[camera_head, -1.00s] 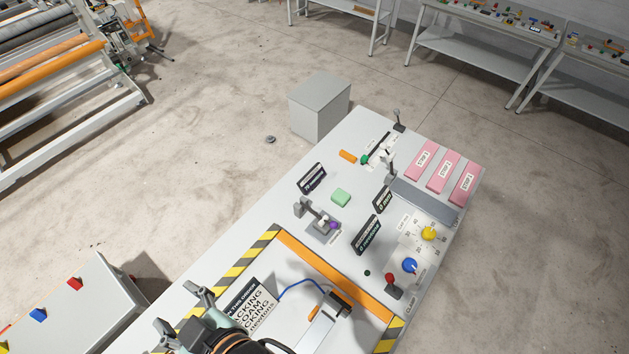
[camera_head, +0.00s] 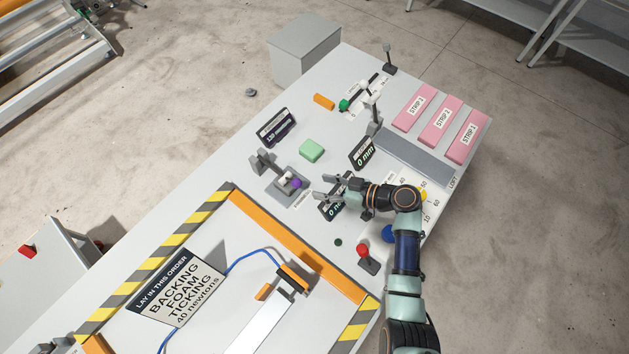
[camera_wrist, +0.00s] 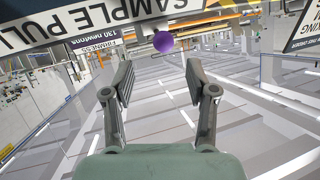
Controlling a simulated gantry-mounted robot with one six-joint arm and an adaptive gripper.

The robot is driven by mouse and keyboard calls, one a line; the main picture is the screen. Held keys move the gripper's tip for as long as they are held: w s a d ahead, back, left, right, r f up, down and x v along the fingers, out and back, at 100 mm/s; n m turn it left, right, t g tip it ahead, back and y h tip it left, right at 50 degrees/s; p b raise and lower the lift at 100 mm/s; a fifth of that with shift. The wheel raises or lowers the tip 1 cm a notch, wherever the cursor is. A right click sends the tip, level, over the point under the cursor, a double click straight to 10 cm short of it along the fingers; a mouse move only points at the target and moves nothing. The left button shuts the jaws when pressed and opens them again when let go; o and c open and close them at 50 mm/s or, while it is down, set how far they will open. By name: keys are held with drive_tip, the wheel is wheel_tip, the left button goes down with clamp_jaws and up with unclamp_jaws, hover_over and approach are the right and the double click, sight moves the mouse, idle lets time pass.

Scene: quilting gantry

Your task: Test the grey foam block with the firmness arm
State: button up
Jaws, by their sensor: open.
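The firmness arm is a small grey lever device (camera_head: 268,168) with a purple knob (camera_head: 297,184) at its right end. The knob also shows in the wrist view (camera_wrist: 163,42), beyond and slightly above my fingertips. My gripper (camera_head: 322,187) is open and empty, just right of the knob and pointing left at it, apart from it. In the wrist view my two fingers (camera_wrist: 160,82) are spread with nothing between them. A pale green block (camera_head: 311,150) lies on the table behind the knob. I cannot clearly make out a grey foam block; any at the device is too small to tell.
Dark display signs stand behind the device (camera_head: 277,128), right of the green block (camera_head: 362,153) and under my gripper. A red-knobbed lever (camera_head: 363,250) stands near my arm. Pink strips (camera_head: 415,108) lie at the right. An orange-edged frame (camera_head: 300,250) fills the front.

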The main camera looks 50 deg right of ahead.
sight(301, 183)
drive_tip(key=x, duration=0.8)
drive_tip(key=shift+w+a+r, duration=0.1)
drive_tip(key=shift+a+r, duration=0.05)
drive_tip(key=shift+a, duration=0.15)
clamp_jaws()
